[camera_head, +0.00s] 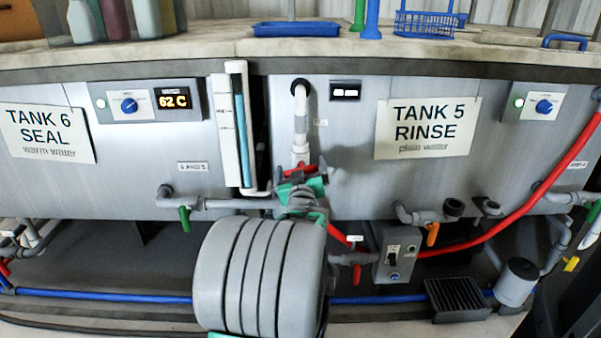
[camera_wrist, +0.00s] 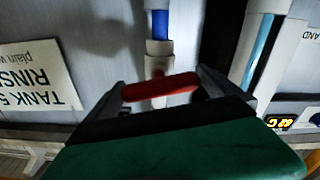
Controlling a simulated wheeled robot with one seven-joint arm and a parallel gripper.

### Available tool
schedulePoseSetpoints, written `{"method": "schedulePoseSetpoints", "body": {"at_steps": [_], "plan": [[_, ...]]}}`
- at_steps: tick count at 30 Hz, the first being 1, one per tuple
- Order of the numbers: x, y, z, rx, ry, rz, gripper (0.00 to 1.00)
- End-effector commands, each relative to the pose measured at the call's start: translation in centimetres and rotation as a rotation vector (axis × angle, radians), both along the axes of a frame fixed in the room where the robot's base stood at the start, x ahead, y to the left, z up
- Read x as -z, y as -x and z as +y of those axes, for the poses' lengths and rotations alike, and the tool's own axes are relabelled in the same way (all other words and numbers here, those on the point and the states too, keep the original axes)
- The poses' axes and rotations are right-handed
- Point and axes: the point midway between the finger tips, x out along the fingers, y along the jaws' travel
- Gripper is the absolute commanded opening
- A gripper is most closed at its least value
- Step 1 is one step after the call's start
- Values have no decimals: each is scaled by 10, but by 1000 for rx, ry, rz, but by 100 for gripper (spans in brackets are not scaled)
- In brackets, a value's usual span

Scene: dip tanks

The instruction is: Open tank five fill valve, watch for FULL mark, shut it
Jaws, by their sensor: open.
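The fill valve's red handle (camera_wrist: 160,88) lies crosswise to its white pipe in the wrist view. My gripper (camera_wrist: 163,90) is open, with one finger near each end of the handle; I cannot tell if they touch it. In the head view my gripper (camera_head: 301,178) is at the foot of the white pipe (camera_head: 302,125) and hides most of the valve. The pipe runs up the wall left of the tank 5 sign (camera_head: 427,125). A sight tube with blue liquid (camera_head: 241,120) stands left of the pipe; I cannot read a FULL mark on it.
The tank 6 sign (camera_head: 46,132) and a display reading 62 C (camera_head: 172,100) are at left. A green-handled valve (camera_head: 185,217), an orange-handled valve (camera_head: 432,233) and a switch box (camera_head: 397,255) sit lower. A red hose (camera_head: 520,222) curves along the right.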

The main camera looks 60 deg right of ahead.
Motion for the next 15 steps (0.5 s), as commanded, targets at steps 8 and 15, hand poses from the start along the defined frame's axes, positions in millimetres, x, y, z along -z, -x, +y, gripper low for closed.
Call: {"method": "schedulePoseSetpoints", "body": {"at_steps": [8,15], "plan": [[0,-1,-1,-1,-1,1,98],[0,-1,-1,-1,-1,1,78]]}}
